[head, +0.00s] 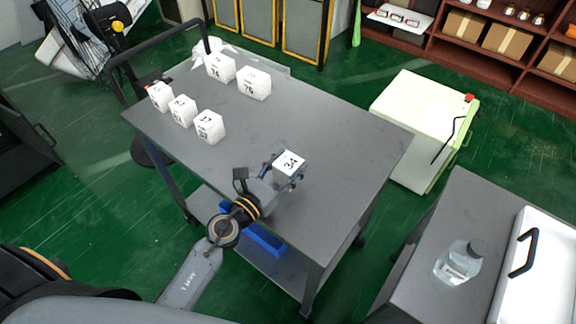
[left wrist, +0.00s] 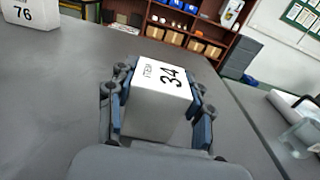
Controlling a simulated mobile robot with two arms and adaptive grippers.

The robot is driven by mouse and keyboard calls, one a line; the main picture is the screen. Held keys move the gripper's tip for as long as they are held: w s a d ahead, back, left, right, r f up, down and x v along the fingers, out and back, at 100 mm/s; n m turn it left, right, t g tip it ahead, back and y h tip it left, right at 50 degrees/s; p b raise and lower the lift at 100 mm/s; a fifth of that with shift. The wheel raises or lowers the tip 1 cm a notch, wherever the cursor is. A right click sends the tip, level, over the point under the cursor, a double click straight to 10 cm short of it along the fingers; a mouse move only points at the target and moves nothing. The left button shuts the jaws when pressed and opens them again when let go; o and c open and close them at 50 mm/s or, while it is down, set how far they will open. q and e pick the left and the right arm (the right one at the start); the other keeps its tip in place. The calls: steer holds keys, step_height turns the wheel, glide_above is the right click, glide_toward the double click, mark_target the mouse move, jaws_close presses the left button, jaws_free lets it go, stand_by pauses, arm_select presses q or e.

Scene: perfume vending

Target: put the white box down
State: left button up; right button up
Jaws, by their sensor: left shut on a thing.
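The white box (head: 289,165) marked 34 is over the front right part of the grey table (head: 330,130) in the head view. My left gripper (head: 278,172) is shut on it, with a finger on either side. In the left wrist view the white box (left wrist: 160,92) sits upright between the blue-padded fingers of the left gripper (left wrist: 160,110). Whether its underside touches the table is hidden. My right gripper is not in view.
Several other white boxes stand on the table's far left, including one marked 76 (left wrist: 30,14). A bottle (head: 458,262) and a white case (head: 540,270) are on a second table at right. The grey table's middle and right are clear.

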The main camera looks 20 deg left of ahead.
arm_select(q)
steer(key=shift+f, duration=0.15)
steer(key=o, duration=1.2)
steer(key=shift+c, duration=0.2)
steer(key=shift+r, duration=0.2)
steer(key=shift+s+a+f, duration=0.1)
steer(key=shift+s+f, duration=0.05)
steer(key=shift+s, duration=0.1)
steer(key=b+v, duration=0.5)
steer(key=v, duration=0.5)
steer(key=shift+s+a+f, duration=0.1)
steer(key=shift+s+a, duration=0.05)
steer(key=shift+s, duration=0.1)
steer(key=shift+s+a, duration=0.15)
steer(key=shift+s, duration=0.3)
steer(key=shift+r, duration=0.25)
